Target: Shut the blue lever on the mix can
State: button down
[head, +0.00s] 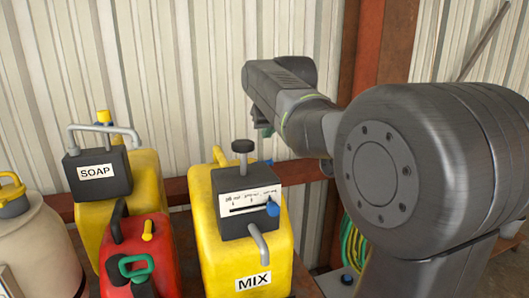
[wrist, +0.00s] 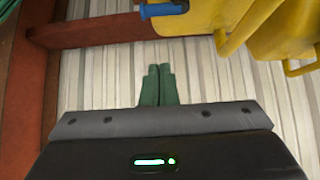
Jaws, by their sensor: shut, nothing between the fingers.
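The yellow mix can (head: 208,248) stands in the middle of the head view, with a white MIX label on its front. A dark grey box on its top carries a white scale plate with a slot. The blue lever (head: 273,209) is at the right end of that slot. My gripper (head: 265,130) is above and behind the can, near the wall, partly hidden by my arm. In the wrist view its green fingers (wrist: 157,85) are together and empty. A blue part (wrist: 163,8) beside yellow shapes shows at the top edge; I cannot tell if it is the lever.
Left of the mix can stand a red can (head: 140,250), a yellow soap can (head: 147,172) and a beige container (head: 40,245). A corrugated wall (head: 190,70) and a rusty beam rise close behind. A coiled hose (head: 353,241) hangs at right.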

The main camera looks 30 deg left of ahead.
jog(key=p+x, duration=0.2)
jog(key=x, duration=0.8)
jog(key=shift+a, duration=0.15)
jog(key=s+d, duration=0.2)
jog(key=d, duration=0.1)
jog(key=shift+s+f, duration=0.1)
jog(key=shift+s, duration=0.05)
jog(key=shift+s+d+f, duration=0.1)
jog(key=shift+f, duration=0.15)
